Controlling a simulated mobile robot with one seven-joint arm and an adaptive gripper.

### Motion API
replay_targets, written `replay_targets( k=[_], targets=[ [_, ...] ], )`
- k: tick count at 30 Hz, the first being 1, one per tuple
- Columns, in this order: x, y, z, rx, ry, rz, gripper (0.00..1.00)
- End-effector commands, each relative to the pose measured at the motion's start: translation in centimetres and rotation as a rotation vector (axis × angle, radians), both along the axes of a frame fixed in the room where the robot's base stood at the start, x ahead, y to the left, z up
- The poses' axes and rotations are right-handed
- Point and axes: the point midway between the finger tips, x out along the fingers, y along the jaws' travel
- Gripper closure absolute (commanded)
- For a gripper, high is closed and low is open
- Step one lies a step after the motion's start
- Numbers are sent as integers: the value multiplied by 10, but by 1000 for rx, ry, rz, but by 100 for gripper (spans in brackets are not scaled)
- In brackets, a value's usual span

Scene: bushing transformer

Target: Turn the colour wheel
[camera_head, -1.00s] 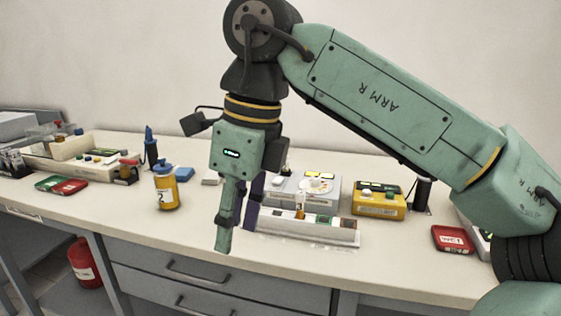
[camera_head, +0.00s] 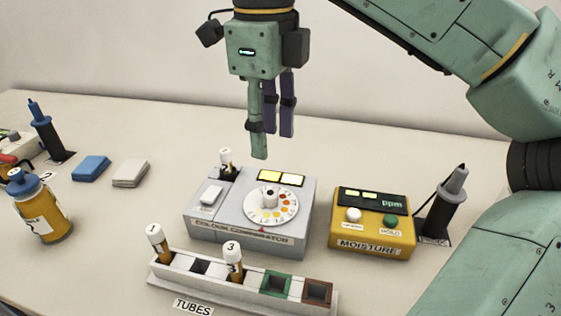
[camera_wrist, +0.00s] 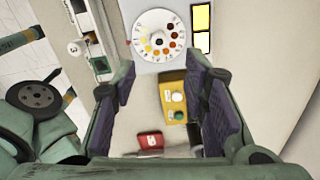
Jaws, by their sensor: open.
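The colour wheel (camera_head: 270,205) is a white dial with a ring of yellow to red-brown dots and a raised centre knob. It lies on top of the grey colour comparator (camera_head: 222,228). A capped tube (camera_head: 227,160) stands in the comparator's back left. My gripper (camera_head: 273,146) is open and empty, pointing down. In the head view its fingertips appear above the wheel, over the comparator's back edge, apart from it. In the wrist view the wheel (camera_wrist: 158,36) shows at the top, just beyond the open fingers (camera_wrist: 165,85).
A yellow moisture meter (camera_head: 371,226) stands right of the comparator, with a dark probe holder (camera_head: 437,220) beyond. A tube rack (camera_head: 205,279) with tubes 1 and 3 lies in front. A yellow bottle (camera_head: 40,210) and blue block (camera_head: 91,168) are at left. A red item (camera_wrist: 150,140) shows below.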

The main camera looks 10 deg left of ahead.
Motion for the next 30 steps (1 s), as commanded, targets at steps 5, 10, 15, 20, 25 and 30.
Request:
replay_targets(
  k=[5, 10, 15, 20, 25, 30],
  targets=[
    [0, 0, -13, 0, 3, 4, 60],
    [1, 0, -43, 3, 5, 6, 60],
    [1, 0, -75, 2, 4, 5, 60],
    [2, -1, -96, -1, 1, 2, 60],
    [2, 0, -107, 1, 1, 1, 60],
    [2, 0, -108, 1, 0, 1, 60]
  ],
)
